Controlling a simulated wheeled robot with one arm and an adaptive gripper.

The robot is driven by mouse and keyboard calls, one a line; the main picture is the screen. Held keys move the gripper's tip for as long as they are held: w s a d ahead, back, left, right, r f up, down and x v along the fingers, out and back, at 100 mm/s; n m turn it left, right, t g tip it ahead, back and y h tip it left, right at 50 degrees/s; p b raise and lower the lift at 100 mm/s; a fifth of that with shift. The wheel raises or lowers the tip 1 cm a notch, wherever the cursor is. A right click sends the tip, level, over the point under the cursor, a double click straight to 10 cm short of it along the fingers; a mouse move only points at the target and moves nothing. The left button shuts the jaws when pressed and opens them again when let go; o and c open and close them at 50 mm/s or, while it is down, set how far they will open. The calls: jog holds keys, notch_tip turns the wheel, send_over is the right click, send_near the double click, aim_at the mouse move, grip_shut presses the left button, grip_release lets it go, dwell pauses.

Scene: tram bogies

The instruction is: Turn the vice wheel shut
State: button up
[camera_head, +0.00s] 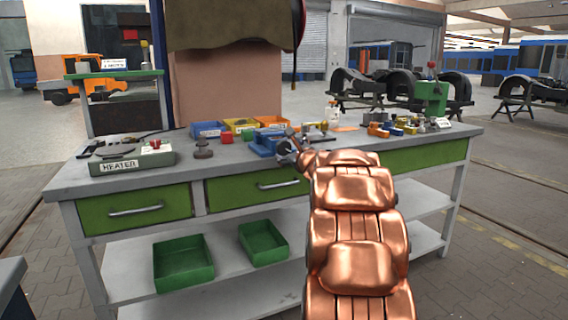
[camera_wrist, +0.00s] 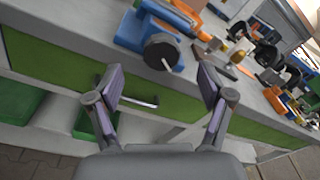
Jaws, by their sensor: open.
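The blue vice (camera_head: 264,143) is on the workbench in the head view, close to the end of my copper arm. In the wrist view the vice (camera_wrist: 133,32) is at the upper middle, and its dark round wheel (camera_wrist: 161,53) with a pale handle faces me. My gripper (camera_wrist: 160,76) is open and empty in the wrist view. Its two fingers are spread wide, one to each side of the wheel in the picture. The wheel appears beyond the fingertips, and no contact shows. My arm's end hides part of the vice area in the head view.
The grey bench top (camera_head: 233,176) has green drawers below. A heater (camera_head: 133,158) is at the left. Blue, yellow and orange bins (camera_head: 273,121) stand behind the vice. A green machine (camera_head: 430,97) and small coloured parts are at the right. Green trays (camera_head: 183,264) sit on the lower shelf.

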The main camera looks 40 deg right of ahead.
aim_at(285, 149)
jog(key=shift+w+d+f+n+t+y+p, duration=0.25)
jog(key=shift+w+d+n, duration=0.35)
jog(key=shift+w, duration=0.45)
jog(key=shift+w+d+f+n+t+y+p, duration=0.1)
jog(key=shift+w+d+f+n+p, duration=0.2)
jog(key=shift+w+d+n, duration=0.5)
jog(key=shift+w+d+f+n+t+y+p, duration=0.15)
jog(key=shift+w+d+n+p, duration=0.2)
jog(key=shift+w, duration=0.9)
jog(key=shift+w+d, duration=0.25)
jog(key=shift+w, duration=0.25)
jog(key=shift+c, duration=0.3)
jog(key=c, duration=1.1)
jog(key=shift+f, duration=0.1)
jog(key=shift+f+m+b, duration=0.15)
jog(key=shift+m+b, duration=0.1)
jog(key=shift+b, duration=0.25)
